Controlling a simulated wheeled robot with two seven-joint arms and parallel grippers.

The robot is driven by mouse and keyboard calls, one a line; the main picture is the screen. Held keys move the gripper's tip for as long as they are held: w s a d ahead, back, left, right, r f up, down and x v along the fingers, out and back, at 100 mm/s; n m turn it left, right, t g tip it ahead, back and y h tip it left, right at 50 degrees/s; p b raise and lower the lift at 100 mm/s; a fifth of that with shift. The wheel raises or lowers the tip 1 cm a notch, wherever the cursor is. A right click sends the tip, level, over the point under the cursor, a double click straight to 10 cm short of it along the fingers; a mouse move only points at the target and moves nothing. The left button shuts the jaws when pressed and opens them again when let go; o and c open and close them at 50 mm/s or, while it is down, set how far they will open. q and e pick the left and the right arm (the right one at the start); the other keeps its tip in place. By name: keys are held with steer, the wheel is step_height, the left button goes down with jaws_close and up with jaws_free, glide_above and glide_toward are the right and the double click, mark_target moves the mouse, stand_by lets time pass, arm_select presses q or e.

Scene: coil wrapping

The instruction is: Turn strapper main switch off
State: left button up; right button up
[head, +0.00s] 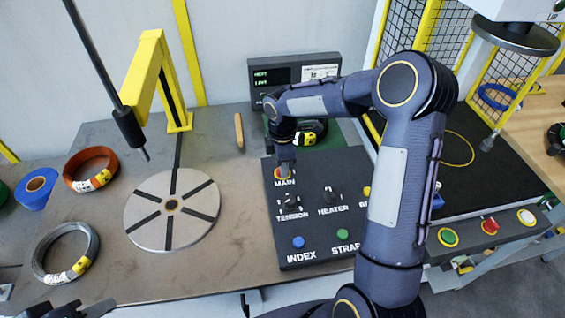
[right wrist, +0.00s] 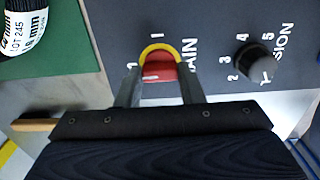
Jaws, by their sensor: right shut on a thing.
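The strapper's main switch is a red knob in a yellow ring (right wrist: 158,66), above the "MAIN" label on the dark control panel (head: 318,256). In the head view the switch (head: 279,175) is mostly hidden by my right gripper (head: 285,165). In the right wrist view the fingers of my right gripper (right wrist: 160,82) stand on both sides of the red knob and are shut on it. A white mark shows on the knob's face. My left gripper (head: 78,309) shows only in part at the bottom left edge, away from the panel; its jaws are unclear.
The tension knob (head: 290,202), heater knob (head: 331,195), blue index button (head: 298,242) and green strap button (head: 343,236) are close by on the panel. A round turntable (head: 172,207), coils (head: 66,252) and a yellow post (head: 165,80) stand left. A display (head: 293,75) stands behind.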

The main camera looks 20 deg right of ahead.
stand_by(0.3)
steer(key=o, duration=1)
steer(key=shift+r+b, duration=0.4)
steer(key=shift+r, duration=3.55)
